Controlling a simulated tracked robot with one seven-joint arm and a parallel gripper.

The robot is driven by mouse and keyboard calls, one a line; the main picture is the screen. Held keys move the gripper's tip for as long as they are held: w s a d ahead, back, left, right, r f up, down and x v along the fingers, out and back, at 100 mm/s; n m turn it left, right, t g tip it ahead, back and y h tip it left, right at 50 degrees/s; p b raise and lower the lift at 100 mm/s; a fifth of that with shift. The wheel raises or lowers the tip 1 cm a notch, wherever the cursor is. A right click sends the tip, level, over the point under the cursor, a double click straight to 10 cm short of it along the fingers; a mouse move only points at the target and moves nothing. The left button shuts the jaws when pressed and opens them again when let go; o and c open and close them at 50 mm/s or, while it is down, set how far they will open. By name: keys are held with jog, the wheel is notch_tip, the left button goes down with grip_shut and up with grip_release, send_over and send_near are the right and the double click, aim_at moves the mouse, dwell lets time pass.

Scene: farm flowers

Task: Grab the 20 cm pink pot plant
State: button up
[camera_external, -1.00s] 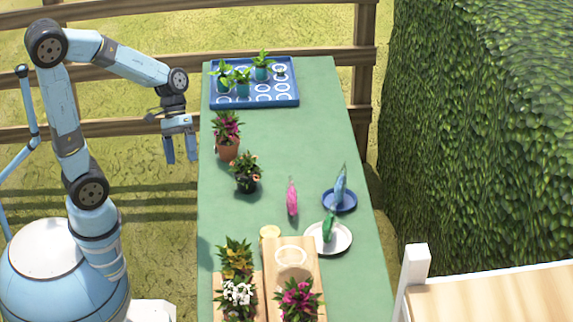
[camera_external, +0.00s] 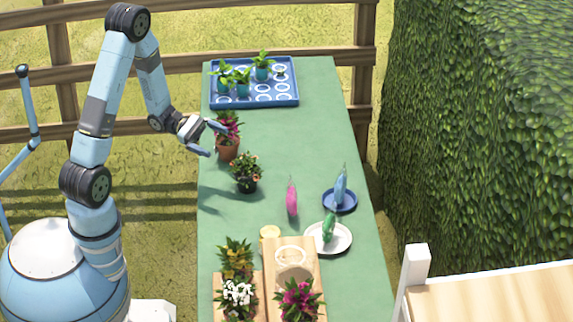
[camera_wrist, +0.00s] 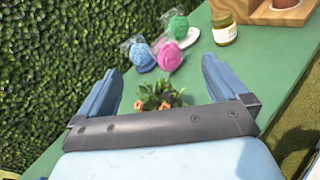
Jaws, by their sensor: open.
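A plant with pink-magenta flowers in a terracotta pot (camera_external: 228,149) stands upright near the table's left edge. My gripper (camera_external: 212,139) is open and empty beside its left side, fingers pointing right toward it; contact cannot be told. Another pink-magenta plant (camera_external: 299,297) stands at the wooden crates in front; I cannot tell sizes. In the wrist view my gripper's open fingers (camera_wrist: 161,66) frame a leafy plant with orange flowers (camera_wrist: 160,96), partly hidden by my gripper's palm. It appears to be the dark-pot plant (camera_external: 246,175).
A blue tray (camera_external: 292,102) with seedlings is at the back. Wrapped pink (camera_external: 292,200), blue (camera_external: 340,188) and green (camera_external: 329,228) objects, a white plate (camera_external: 345,241), jar (camera_external: 269,233) and crates (camera_external: 281,250) stand nearer. The table's back right is clear.

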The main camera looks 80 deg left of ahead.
jog(key=s+a+f+n+t+y, duration=0.3)
jog(key=a+f+n+y, duration=0.25)
jog(key=a, duration=0.35)
jog(key=n+t+y, duration=0.1)
jog(key=n+y, duration=0.5)
send_near(228, 147)
jog(key=s+a, duration=0.3)
jog(key=a, duration=0.1)
jog(key=w, duration=0.4)
jog(key=w+a, duration=0.1)
jog(key=w, duration=0.8)
jog(key=shift+a+f, duration=0.15)
jog(key=shift+a, duration=0.2)
jog(key=c, duration=1.1)
